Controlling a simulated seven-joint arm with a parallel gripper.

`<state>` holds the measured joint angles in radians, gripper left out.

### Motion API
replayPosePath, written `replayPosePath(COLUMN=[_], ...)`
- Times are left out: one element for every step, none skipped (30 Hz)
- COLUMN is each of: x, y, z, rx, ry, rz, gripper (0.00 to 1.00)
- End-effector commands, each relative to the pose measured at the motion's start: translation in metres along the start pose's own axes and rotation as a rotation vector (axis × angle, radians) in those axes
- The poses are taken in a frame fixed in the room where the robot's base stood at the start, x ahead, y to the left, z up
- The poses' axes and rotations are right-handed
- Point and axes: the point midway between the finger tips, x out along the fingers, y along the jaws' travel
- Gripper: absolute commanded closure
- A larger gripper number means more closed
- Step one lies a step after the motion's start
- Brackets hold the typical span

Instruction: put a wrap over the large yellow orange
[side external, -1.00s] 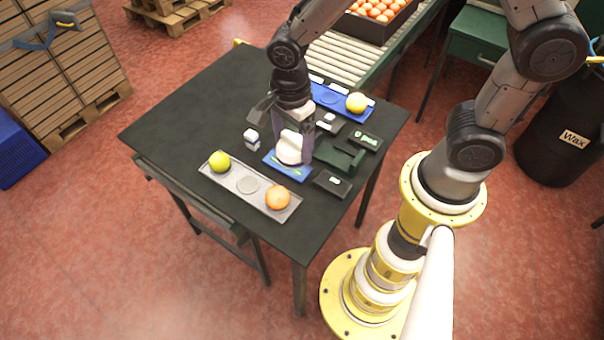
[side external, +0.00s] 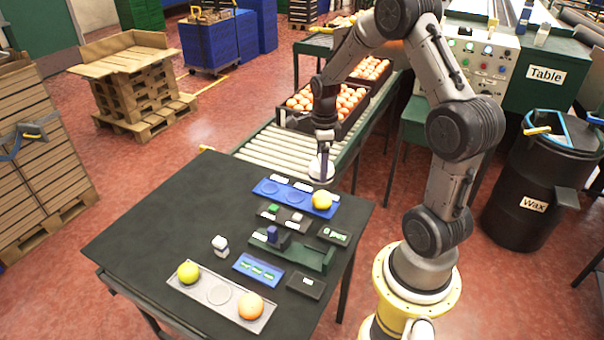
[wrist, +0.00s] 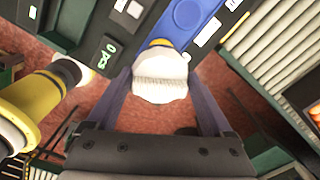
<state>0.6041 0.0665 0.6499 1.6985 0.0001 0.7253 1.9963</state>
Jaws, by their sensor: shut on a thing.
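My gripper (side external: 322,158) is shut on a crumpled white wrap (side external: 321,172), which also shows between the fingers in the wrist view (wrist: 160,80). The wrap hangs just above the yellow orange (side external: 322,200) at the right end of the blue tray (side external: 266,187). In the wrist view a yellow edge of that orange (wrist: 160,43) shows beyond the wrap, and the rest is hidden. I cannot tell whether wrap and orange touch. A smaller-looking yellow-green orange (side external: 188,272) and an orange-coloured one (side external: 251,305) sit at the ends of a grey tray (side external: 234,311), with its middle spot empty.
A green stand (side external: 316,257), a dark display box (side external: 334,236), another dark box (side external: 306,284) and a small blue tray (side external: 258,269) stand nearby. A small white block (side external: 220,245) is left of them. A roller conveyor (side external: 280,155) lies behind. The table's left side is clear.

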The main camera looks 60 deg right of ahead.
Motion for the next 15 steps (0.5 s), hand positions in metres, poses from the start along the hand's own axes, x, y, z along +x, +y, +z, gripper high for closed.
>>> replayPosePath(x=[0.001, 0.001, 0.002, 0.003, 0.004, 0.006, 0.008, 0.010, 0.013, 0.015, 0.018, 0.022, 0.025, 0.027, 0.031], y=[-0.002, -0.002, -0.003, -0.003, -0.003, -0.003, -0.003, -0.002, -0.002, -0.003, -0.002, -0.002, -0.002, -0.002, -0.002], z=[-0.004, -0.005, -0.006, -0.007, -0.007, -0.007, -0.007, -0.007, -0.007, -0.007, -0.007, -0.007, -0.007, -0.007, -0.006], rx=[0.012, 0.016, 0.019, 0.020, 0.021, 0.020, 0.020, 0.020, 0.019, 0.019, 0.019, 0.019, 0.019, 0.019, 0.019], ry=[0.000, 0.000, 0.000, 0.000, 0.001, 0.001, 0.001, 0.001, 0.001, 0.001, 0.001, 0.002, 0.002, 0.001, 0.001], rz=[0.001, 0.001, 0.001, 0.001, 0.001, 0.001, 0.002, 0.002, 0.002, 0.002, 0.002, 0.004, 0.004, 0.003, 0.002], gripper=[0.65, 0.65, 0.65, 0.65, 0.65, 0.65, 0.65, 0.65, 0.65, 0.65, 0.65, 0.65, 0.65, 0.65, 0.65])
